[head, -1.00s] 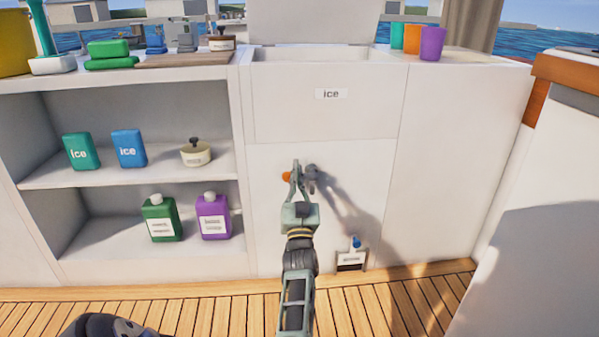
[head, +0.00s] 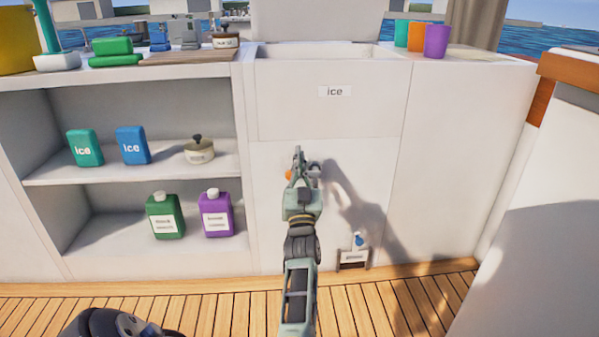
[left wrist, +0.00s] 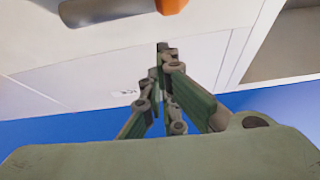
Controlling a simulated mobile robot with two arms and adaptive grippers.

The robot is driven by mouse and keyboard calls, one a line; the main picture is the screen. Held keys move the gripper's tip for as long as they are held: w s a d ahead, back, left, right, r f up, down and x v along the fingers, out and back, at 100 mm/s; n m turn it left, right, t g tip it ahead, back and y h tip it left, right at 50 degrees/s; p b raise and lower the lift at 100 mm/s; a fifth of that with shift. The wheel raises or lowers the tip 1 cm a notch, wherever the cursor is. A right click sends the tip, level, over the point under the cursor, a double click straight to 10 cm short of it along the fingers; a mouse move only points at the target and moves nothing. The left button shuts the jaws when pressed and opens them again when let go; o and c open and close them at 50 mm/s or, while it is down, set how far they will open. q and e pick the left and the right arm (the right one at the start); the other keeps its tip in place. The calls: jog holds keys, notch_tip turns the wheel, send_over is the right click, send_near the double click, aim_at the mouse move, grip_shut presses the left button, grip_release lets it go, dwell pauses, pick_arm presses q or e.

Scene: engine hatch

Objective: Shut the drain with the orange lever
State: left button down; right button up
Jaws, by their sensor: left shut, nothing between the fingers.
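The orange lever (head: 289,175) is on the white front panel below the ice bin, mostly hidden behind my left gripper (head: 298,154). The grey drain pipe (head: 316,169) sticks out just right of the gripper. In the left wrist view the orange lever (left wrist: 171,5) and the grey drain pipe (left wrist: 105,12) are cut by the top edge. My left gripper (left wrist: 163,48) is shut and empty there, with its tips apart from the lever in the picture. Whether any part of the gripper touches the lever cannot be told. My right gripper is not in view.
The ice bin (head: 330,112) is above the drain. A small labelled fitting with a blue top (head: 357,240) sits low on the panel. Open shelves (head: 130,185) with bottles and ice packs stand left. A counter (head: 550,180) is at the right.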

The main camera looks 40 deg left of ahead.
pick_arm(q)
notch_tip(320, 180, up, 6)
jog(key=shift+r, duration=0.25)
dwell(0.5)
